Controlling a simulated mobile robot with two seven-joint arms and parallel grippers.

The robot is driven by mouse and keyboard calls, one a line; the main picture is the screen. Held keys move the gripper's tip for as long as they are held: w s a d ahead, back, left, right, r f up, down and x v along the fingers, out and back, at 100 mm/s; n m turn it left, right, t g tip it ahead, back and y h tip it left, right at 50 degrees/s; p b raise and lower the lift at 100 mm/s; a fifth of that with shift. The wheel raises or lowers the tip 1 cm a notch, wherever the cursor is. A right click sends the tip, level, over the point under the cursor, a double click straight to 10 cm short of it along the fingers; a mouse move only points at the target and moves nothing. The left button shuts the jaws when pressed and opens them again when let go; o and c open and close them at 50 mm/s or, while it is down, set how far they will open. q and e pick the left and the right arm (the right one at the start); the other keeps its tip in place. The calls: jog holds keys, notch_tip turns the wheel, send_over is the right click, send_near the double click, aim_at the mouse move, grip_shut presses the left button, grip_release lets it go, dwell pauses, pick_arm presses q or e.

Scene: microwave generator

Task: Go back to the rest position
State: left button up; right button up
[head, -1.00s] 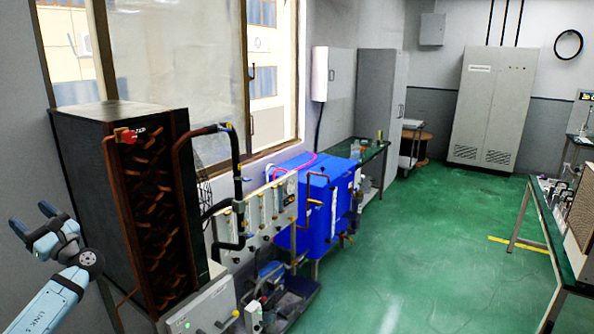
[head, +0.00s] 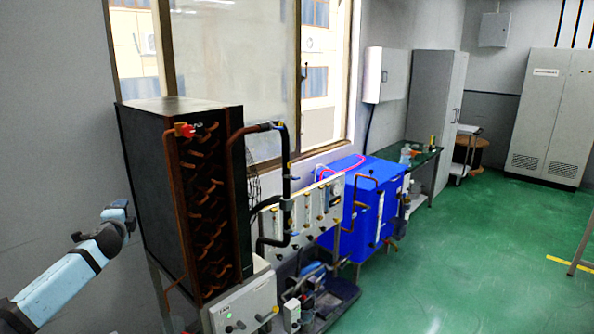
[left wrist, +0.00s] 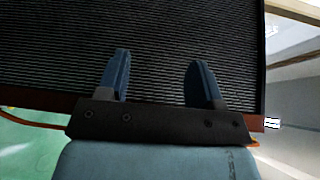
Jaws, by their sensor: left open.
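My left gripper (left wrist: 160,78) is open and empty in the left wrist view, its two blue fingers apart in front of the dark ribbed side of the coil unit. In the head view my left arm comes in from the lower left, and the left gripper (head: 117,212) is seen at its end, left of the tall black coil unit (head: 155,195). I cannot tell from the head view how far it is from that unit. My right gripper does not show.
The coil unit with copper pipes joins a panel of gauges (head: 300,215) and a blue tank (head: 365,205) along the window wall. Grey cabinets (head: 552,115) stand at the back. Green floor (head: 470,250) is clear on the right.

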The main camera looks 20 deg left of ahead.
pick_arm(q)
jog(key=s+d+f+n+h, duration=0.2)
jog(key=s+d+f+h, duration=0.25)
jog(key=d+f, duration=0.8)
jog(key=s+d+f+n+h, duration=0.3)
jog(key=d+f+h, duration=0.2)
jog(key=d+f, duration=0.7)
jog(key=s+d+f+n+g+h, duration=0.1)
jog(key=s+d+f, duration=0.2)
jog(key=s+d, duration=0.5)
jog(key=s+d+f+n+g+h, duration=0.1)
jog(key=s+d+f, duration=0.2)
jog(key=s+d, duration=0.5)
jog(key=s+d+f+n+g+h, duration=0.1)
jog(key=s+d+f+h, duration=0.1)
jog(key=s+d, duration=0.6)
jog(key=d+f, duration=0.1)
jog(key=d, duration=0.5)
jog(key=shift+s+d, duration=0.2)
jog(key=shift+s, duration=0.1)
